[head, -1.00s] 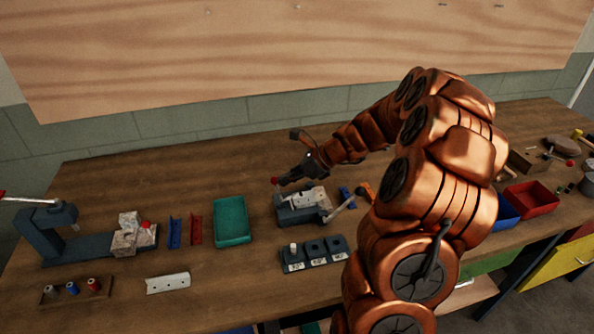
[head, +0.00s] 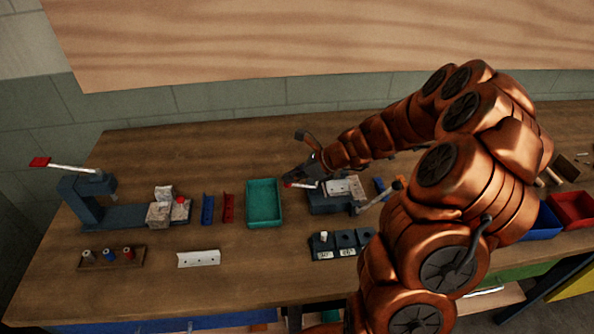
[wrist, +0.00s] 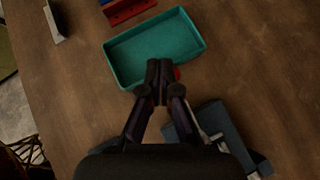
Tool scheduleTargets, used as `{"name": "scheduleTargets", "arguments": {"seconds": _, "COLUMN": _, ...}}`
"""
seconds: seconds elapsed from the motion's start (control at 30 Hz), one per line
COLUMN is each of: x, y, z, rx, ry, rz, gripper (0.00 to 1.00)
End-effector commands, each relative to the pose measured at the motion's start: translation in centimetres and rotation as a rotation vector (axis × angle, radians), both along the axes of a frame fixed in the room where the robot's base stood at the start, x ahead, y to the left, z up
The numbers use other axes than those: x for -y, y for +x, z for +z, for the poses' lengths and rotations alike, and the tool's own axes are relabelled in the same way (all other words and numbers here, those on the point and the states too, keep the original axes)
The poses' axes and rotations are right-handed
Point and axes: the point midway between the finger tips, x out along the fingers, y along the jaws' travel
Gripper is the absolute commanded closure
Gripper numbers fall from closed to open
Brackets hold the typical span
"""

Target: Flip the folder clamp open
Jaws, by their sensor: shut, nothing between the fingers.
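The folder (head: 325,203), a dark grey block with a pale sheet piece on top, sits on the bench right of the teal tray. Its clamp lever (head: 303,186) is a light bar with a red tip, lying low and pointing left toward the tray. My gripper (head: 290,178) is shut and empty, right at the red tip in the head view. In the wrist view the closed fingertips (wrist: 160,75) are beside the red tip (wrist: 177,73), partly hiding it; whether they touch I cannot tell. The folder (wrist: 235,135) also shows at lower right there.
The teal tray (head: 263,222) is close left of my gripper. A silver handle (head: 378,195) with an orange grip projects right of the folder, near my arm. A dark block with sockets (head: 340,244) stands in front. A grey press (head: 85,205) stands at far left.

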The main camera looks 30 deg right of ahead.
Motion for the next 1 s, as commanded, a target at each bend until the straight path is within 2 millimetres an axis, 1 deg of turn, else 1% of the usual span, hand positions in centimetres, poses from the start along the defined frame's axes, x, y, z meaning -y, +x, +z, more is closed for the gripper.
{"name": "scheduleTargets", "arguments": {"seconds": 0.1, "x": -0.5, "y": 0.1, "z": -0.6, "rx": -0.001, "ry": 0.001, "rz": 0.002, "gripper": 1.0}}
{"name": "scheduleTargets", "arguments": {"seconds": 0.4, "x": -1.1, "y": 0.2, "z": -1.5, "rx": 0.0, "ry": 0.0, "rz": -0.001, "gripper": 1.0}}
{"name": "scheduleTargets", "arguments": {"seconds": 1.0, "x": -1.3, "y": 0.2, "z": -1.7, "rx": -0.001, "ry": -0.001, "rz": 0.001, "gripper": 1.0}}
